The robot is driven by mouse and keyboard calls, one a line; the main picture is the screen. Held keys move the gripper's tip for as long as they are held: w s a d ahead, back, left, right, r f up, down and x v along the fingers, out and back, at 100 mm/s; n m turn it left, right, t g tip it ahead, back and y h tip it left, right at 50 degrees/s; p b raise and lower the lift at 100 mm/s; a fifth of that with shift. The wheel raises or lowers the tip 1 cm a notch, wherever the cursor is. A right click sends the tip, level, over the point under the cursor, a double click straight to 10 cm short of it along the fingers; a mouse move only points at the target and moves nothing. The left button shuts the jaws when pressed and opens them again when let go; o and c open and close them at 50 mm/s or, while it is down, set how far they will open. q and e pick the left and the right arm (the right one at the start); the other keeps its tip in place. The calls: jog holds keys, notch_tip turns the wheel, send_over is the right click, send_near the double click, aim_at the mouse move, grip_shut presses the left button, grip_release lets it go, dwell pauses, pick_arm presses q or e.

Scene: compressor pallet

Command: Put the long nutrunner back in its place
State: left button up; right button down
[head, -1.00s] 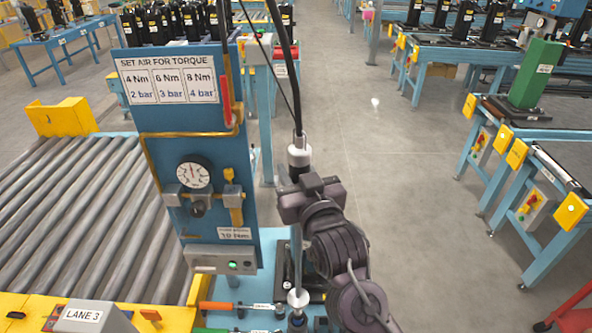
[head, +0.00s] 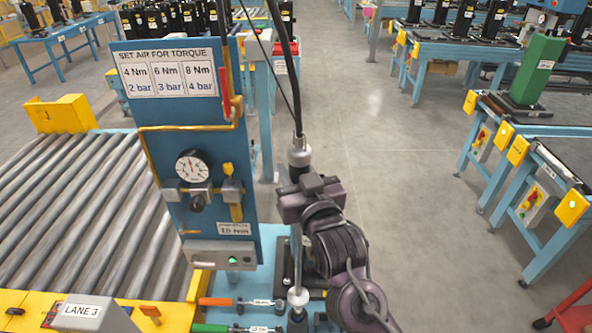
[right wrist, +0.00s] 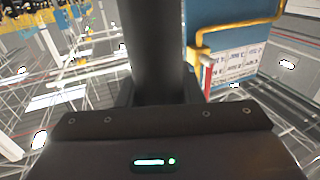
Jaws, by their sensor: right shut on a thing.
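The long nutrunner (head: 299,158) hangs upright on a black hose in the head view, with a pale collar on top and a thin shaft (head: 297,266) running down. My right gripper (head: 299,198) is shut on its body just below the collar. In the right wrist view the dark body (right wrist: 158,50) stands between the fingers of my gripper (right wrist: 158,98). The shaft's lower end is near the bottom picture edge, by a dark block on the blue bench; I cannot tell whether it touches anything. My left gripper is not in view.
A blue panel (head: 206,120) with a torque sign and gauge (head: 193,166) stands just left of the nutrunner. Orange-handled (head: 217,301) and green-handled (head: 212,327) tools lie on the bench. A roller conveyor (head: 75,220) is at left.

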aim_at(302, 228)
notch_tip(302, 228, down, 12)
jog(key=b, duration=0.7)
jog(key=shift+r, duration=0.15)
dwell(5.9)
jog(key=c, duration=0.9)
grip_release()
jog(key=shift+s, duration=0.1)
jog(key=shift+s+d+f+b, duration=0.15)
jog(key=shift+s+f+b, duration=0.15)
jog(key=shift+f+b, duration=0.1)
jog(key=b+v, duration=0.2)
jog(key=v, duration=0.4)
jog(key=shift+s+d+r, duration=0.1)
jog(key=shift+s+r, duration=0.1)
jog(key=shift+s, duration=0.05)
jog(key=shift+s+d+r, duration=0.1)
jog(key=shift+s, duration=0.15)
